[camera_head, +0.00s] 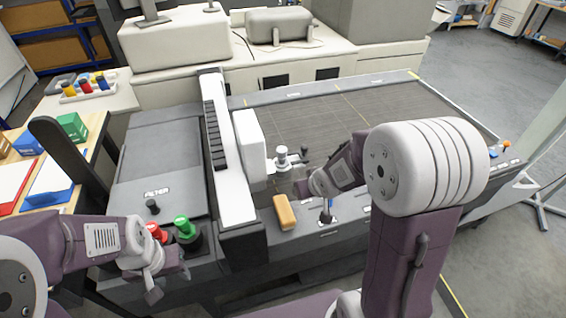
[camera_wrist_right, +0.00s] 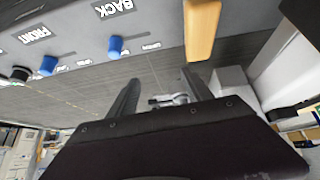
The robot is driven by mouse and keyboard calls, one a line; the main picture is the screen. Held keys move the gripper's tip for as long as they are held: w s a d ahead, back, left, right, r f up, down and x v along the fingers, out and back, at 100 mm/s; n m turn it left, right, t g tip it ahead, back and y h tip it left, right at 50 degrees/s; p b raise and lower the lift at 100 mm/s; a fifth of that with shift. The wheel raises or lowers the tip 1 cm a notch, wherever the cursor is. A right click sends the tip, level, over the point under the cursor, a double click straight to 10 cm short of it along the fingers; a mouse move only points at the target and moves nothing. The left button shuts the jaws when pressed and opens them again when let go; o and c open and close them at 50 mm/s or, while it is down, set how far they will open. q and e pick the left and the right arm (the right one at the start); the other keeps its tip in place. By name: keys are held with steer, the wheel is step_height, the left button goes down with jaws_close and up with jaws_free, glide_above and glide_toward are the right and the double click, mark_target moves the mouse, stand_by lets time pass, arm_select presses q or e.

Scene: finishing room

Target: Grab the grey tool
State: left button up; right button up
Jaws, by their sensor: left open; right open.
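A pale grey tool (camera_head: 282,157) with a rounded head stands on the dark bed of the machine, beside the white carriage. In the right wrist view, a small grey shape (camera_wrist_right: 172,100), likely this tool, shows beyond my fingers and is partly hidden. My right gripper (camera_head: 300,182) is just to the right of and nearer than the tool in the head view. Its fingers (camera_wrist_right: 160,88) are apart with nothing held between them. My left gripper (camera_head: 168,281) is open and empty at the lower left, by the front of the machine, far from the tool.
A tan block (camera_head: 285,212) lies on the machine's front edge. The white gantry (camera_head: 229,165) and carriage (camera_head: 250,147) stand left of the tool. Red (camera_head: 156,231) and green (camera_head: 184,227) knobs sit near my left gripper. The bed (camera_head: 340,125) behind is clear.

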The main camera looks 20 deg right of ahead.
mark_target(278, 148)
steer(key=w+a+r+t+y, duration=0.1)
steer(key=w+t, duration=0.1)
steer(key=w, duration=0.2)
steer(key=w+a+r+n+t+y+b, duration=0.1)
steer(key=w, duration=0.4)
steer(key=w+a+r+n+t+y, duration=0.1)
steer(key=w+t, duration=0.1)
steer(key=w, duration=0.3)
steer(key=shift+a+r+t, duration=0.15)
steer(key=shift+r+t, duration=0.15)
steer(key=shift+r, duration=0.1)
steer(key=shift+w+f, duration=0.3)
steer(key=shift+w, duration=0.15)
steer(key=x, duration=0.4)
steer(key=shift+w+a+f+p, duration=0.1)
steer(key=shift+a+f+p, duration=0.1)
steer(key=shift+f+p, duration=0.2)
steer(key=shift+w+f, duration=0.2)
steer(key=shift+s+r, duration=0.1)
steer(key=shift+s, duration=0.05)
steer(key=c, duration=0.6)
arm_select(q)
steer(key=shift+a+f, duration=0.3)
steer(key=shift+f, duration=0.15)
arm_select(e)
jaws_close()
